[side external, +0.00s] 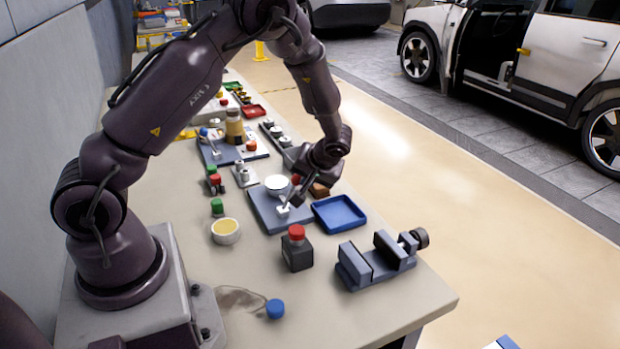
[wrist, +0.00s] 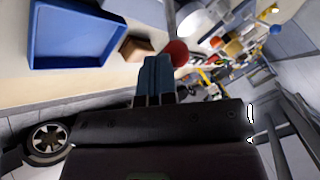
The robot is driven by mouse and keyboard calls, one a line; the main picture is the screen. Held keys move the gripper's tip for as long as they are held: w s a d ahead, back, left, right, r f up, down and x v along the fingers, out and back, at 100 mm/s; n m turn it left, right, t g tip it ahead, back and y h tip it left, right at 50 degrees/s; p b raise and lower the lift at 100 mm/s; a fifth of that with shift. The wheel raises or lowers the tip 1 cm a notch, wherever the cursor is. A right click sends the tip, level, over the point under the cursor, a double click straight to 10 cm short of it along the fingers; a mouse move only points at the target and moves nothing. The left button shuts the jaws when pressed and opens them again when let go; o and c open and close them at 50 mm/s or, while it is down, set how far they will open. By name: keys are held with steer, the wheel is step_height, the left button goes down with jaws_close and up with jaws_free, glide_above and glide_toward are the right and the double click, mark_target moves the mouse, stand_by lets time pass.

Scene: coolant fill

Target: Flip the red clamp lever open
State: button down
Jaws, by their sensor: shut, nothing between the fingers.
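A red rounded part (side external: 296,179) shows at the back right of a blue-grey plate (side external: 264,211), close to my gripper (side external: 304,192). In the wrist view the red part (wrist: 177,52) looks like a round knob just right of my fingertips (wrist: 155,62). It is the only red piece close to the fingers, but I cannot tell whether it is the end of the clamp lever. The lever's arm and its angle are hidden. My gripper is shut and empty, with the fingers together. I cannot tell whether they touch the red part.
A blue tray (side external: 340,225) and a brown block (side external: 319,190) lie right of the plate. A white round dish (side external: 277,183) stands at its back. A dark red-capped bottle (side external: 297,254) and a vise (side external: 377,262) are nearer the front.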

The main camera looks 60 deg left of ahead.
steer(key=s, duration=0.8)
steer(key=shift+s+r, duration=0.15)
steer(key=shift+r, duration=0.25)
steer(key=shift+s, duration=0.2)
stand_by(0.3)
stand_by(0.4)
steer(key=shift+w+r, duration=0.15)
steer(key=shift+r, duration=0.65)
